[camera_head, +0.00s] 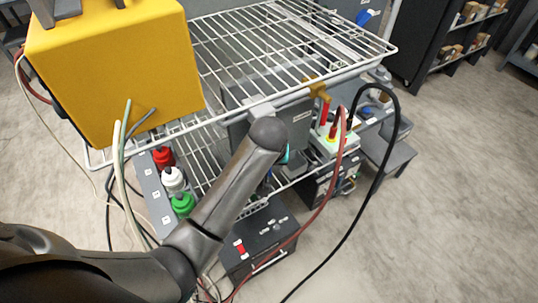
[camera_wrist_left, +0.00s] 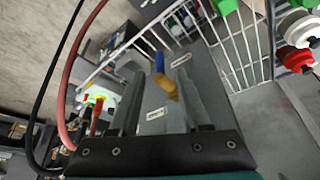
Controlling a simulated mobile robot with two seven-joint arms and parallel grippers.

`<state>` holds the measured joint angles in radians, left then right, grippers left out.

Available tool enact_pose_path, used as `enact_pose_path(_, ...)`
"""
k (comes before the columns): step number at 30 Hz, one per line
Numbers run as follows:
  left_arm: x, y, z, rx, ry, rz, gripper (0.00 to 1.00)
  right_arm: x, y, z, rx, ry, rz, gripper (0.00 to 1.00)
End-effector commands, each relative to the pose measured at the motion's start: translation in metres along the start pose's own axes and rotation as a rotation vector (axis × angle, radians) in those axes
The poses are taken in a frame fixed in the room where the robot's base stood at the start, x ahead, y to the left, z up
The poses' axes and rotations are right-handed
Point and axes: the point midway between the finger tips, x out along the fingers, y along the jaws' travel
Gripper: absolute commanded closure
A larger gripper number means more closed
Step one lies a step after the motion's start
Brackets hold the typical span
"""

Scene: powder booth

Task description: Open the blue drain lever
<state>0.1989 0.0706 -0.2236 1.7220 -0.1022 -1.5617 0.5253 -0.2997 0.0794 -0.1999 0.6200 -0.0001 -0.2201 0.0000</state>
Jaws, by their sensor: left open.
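In the left wrist view, the blue lever (camera_wrist_left: 159,63) is a short blue piece standing up from a brass valve body (camera_wrist_left: 168,88) on the front of a grey box (camera_wrist_left: 200,72). My left gripper (camera_wrist_left: 158,80) is open, with one dark finger on each side of the valve in the picture. I cannot tell how far the fingertips are from the lever; no contact shows. In the head view, brass (camera_head: 317,90) shows on the rack, but I cannot make out the lever there.
A yellow box (camera_head: 115,70) stands on the wire rack (camera_head: 290,45). Red, white and green knobs (camera_head: 173,180) line a grey panel at left. Red and black cables (camera_head: 375,165) hang in loops at right. A black box (camera_head: 262,240) sits low.

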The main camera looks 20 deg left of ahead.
Motion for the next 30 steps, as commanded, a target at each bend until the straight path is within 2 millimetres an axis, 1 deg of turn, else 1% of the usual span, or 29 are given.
enact_pose_path(1, -0.009, 0.0, 0.0, -0.001, 0.002, 0.002, 0.53, 0.0, 0.0, 0.0, 0.0, 0.0, 0.0, 0.5)
enact_pose_path(6, -0.038, 0.001, -0.001, -0.001, 0.003, 0.002, 0.53, 0.0, 0.0, 0.0, 0.0, 0.0, 0.0, 0.5)
enact_pose_path(9, -0.054, 0.001, 0.0, -0.001, 0.003, 0.002, 0.53, 0.0, 0.0, 0.0, 0.0, 0.0, 0.0, 0.5)
enact_pose_path(13, -0.069, 0.001, 0.0, 0.0, 0.002, 0.001, 0.53, 0.0, 0.0, 0.0, 0.0, 0.0, 0.0, 0.5)
enact_pose_path(19, -0.079, 0.0, 0.0, 0.0, 0.0, 0.0, 0.53, 0.0, 0.0, 0.0, 0.0, 0.0, 0.0, 0.5)
enact_pose_path(30, -0.079, 0.0, 0.0, 0.0, 0.0, -0.001, 0.53, 0.0, 0.0, 0.0, 0.0, 0.0, 0.0, 0.5)
